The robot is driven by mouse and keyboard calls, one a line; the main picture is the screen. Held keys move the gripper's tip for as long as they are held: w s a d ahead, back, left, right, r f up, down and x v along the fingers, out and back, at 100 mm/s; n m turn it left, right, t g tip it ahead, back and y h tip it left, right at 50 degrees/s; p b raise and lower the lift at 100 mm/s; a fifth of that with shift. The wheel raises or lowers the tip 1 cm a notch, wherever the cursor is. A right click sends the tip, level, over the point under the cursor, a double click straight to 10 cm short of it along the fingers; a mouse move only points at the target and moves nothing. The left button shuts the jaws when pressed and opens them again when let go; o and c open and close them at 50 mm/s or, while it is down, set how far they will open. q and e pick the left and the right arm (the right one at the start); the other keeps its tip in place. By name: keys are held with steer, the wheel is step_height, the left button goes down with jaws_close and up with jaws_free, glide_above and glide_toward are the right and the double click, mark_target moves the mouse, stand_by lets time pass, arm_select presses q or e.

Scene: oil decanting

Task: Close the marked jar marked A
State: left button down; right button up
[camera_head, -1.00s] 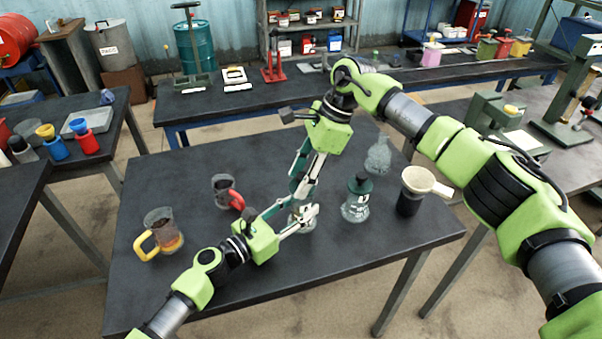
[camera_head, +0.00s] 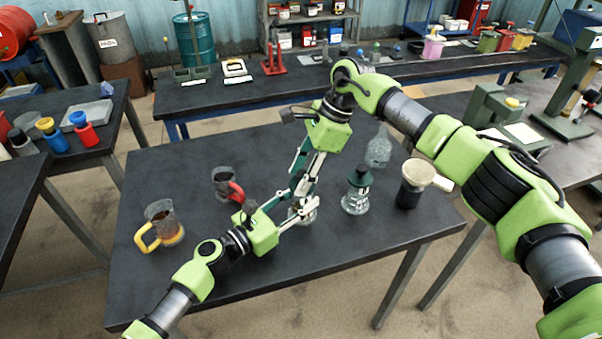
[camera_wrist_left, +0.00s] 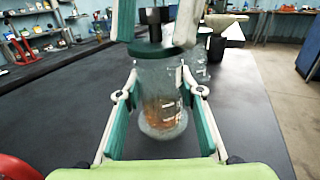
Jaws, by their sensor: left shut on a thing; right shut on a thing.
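A clear glass jar (camera_wrist_left: 160,100) with brownish contents stands on the dark table between the fingers of my left gripper (camera_wrist_left: 160,93). In the head view the jar (camera_head: 304,215) is mostly hidden by both grippers. My left gripper (camera_head: 298,207) is shut around its body. A dark green lid (camera_wrist_left: 152,50) with a black knob (camera_wrist_left: 155,17) is at the jar's mouth, level by look. My right gripper (camera_wrist_left: 156,24) is shut on the knob from above. I cannot tell whether the lid is fully seated. No letter A is readable.
A second glass jar with a green lid (camera_head: 356,200) stands to the right, with a clear flask (camera_head: 379,150) behind it and a funnel on a dark container (camera_head: 412,185) beside it. A yellow-handled jug (camera_head: 160,225) and a red-handled jug (camera_head: 226,184) stand left.

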steer(key=shift+f, duration=0.65)
steer(key=o, duration=0.9)
steer(key=s+v, duration=0.1)
steer(key=v, duration=1.1)
steer(key=shift+w, duration=0.45)
arm_select(q)
steer(key=c, duration=1.3)
jaws_free()
steer(key=shift+a, duration=0.1)
